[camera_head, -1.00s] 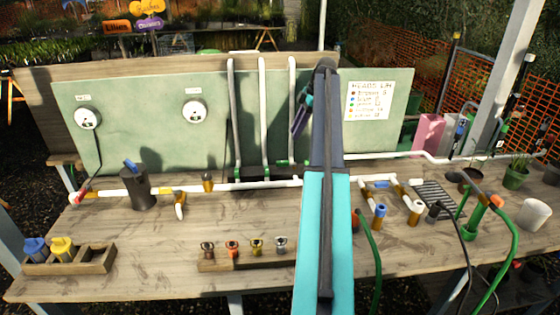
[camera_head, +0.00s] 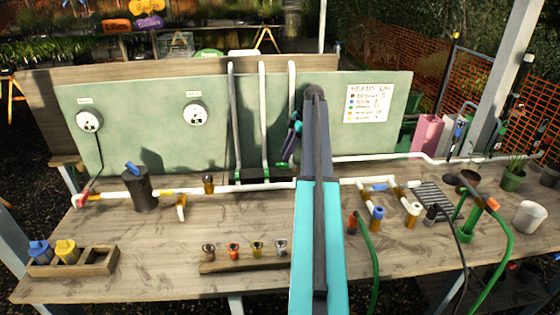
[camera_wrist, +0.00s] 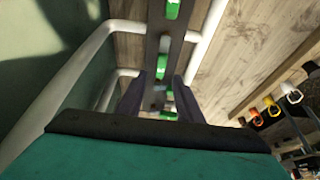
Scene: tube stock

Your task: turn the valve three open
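The valves are a row of small green handles on a dark block (camera_head: 252,176) at the foot of three upright white pipes in the head view. In the wrist view, green handles (camera_wrist: 172,9) run along a dark strip. My gripper (camera_wrist: 160,86) is open, with its two dark fingers apart and green handles showing in line between and beyond them. It also shows in the head view, partly behind my arm, near the right pipe (camera_head: 292,100) and above the block. I cannot tell whether it touches a handle, nor which handle is valve three.
A green panel (camera_head: 140,110) with two dials and a notice (camera_head: 368,103) stands behind the block. White pipework (camera_head: 235,186) runs along the wooden bench (camera_head: 130,235). A rack (camera_head: 215,267) with coloured fittings lies in front. A dark pot (camera_head: 143,192) stands left.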

